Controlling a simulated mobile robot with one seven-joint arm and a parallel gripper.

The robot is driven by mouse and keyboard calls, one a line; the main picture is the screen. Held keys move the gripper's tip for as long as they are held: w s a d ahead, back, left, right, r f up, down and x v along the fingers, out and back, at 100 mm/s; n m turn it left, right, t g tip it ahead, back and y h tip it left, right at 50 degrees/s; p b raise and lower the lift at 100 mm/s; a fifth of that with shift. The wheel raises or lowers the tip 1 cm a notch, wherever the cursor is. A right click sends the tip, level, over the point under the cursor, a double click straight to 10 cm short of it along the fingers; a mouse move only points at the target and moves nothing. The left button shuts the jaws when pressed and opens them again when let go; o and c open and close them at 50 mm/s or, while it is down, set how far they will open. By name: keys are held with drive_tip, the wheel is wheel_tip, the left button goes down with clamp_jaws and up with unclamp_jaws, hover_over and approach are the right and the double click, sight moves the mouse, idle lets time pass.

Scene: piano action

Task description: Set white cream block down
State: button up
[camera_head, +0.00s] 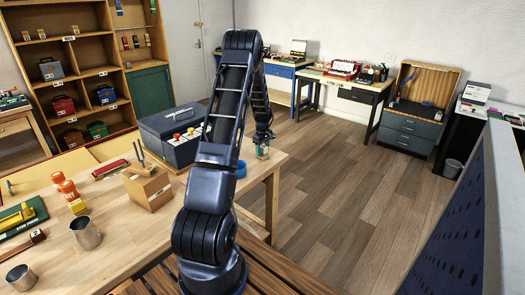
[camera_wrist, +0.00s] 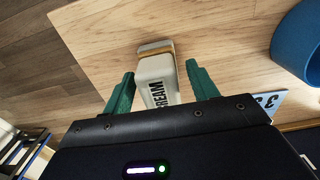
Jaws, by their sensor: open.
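The white cream block (camera_wrist: 157,72) shows in the wrist view, with "CREAM" in dark letters on its side and a tan and brown layered end. It appears to be on the pale wooden bench top (camera_wrist: 235,45), close to its edge. My gripper (camera_wrist: 161,83) is open, its green fingers on either side of the block with a visible gap at each side. In the head view my gripper (camera_head: 262,147) is low over the bench's far right corner. The block is too small there to make out clearly.
A wooden block with a tuning fork (camera_head: 149,188), orange-topped items (camera_head: 68,190) and a metal cup (camera_head: 86,233) occupy the bench. Open floor lies right of the bench.

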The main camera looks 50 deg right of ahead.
sight(263, 146)
wheel_tip(263, 146, up, 12)
drive_tip(key=w+a+r+h, duration=0.1)
drive_tip(key=w+a+r, duration=0.3)
drive_tip(key=a+r, duration=0.4)
drive_tip(key=w+a+r, duration=0.5)
drive_tip(key=a+r, duration=0.1)
drive_tip(key=a, duration=0.4)
drive_tip(key=a+r+t, duration=0.1)
drive_tip(key=a+r, duration=0.3)
drive_tip(key=a, duration=0.5)
drive_tip(key=a+r+t, duration=0.1)
drive_tip(key=a+r, duration=0.3)
drive_tip(key=a, duration=0.5)
drive_tip(key=s+a+r+t, duration=0.15)
drive_tip(key=s+a, duration=0.25)
drive_tip(key=a, duration=0.5)
drive_tip(key=s+a+r, duration=0.3)
drive_tip(key=s+a, duration=0.1)
drive_tip(key=a, duration=0.5)
drive_tip(key=s+a+f+t+y, duration=0.1)
drive_tip(key=s+a, duration=1)
drive_tip(key=s, duration=0.1)
drive_tip(key=shift+s+f, duration=0.25)
drive_tip(key=shift+s, duration=0.1)
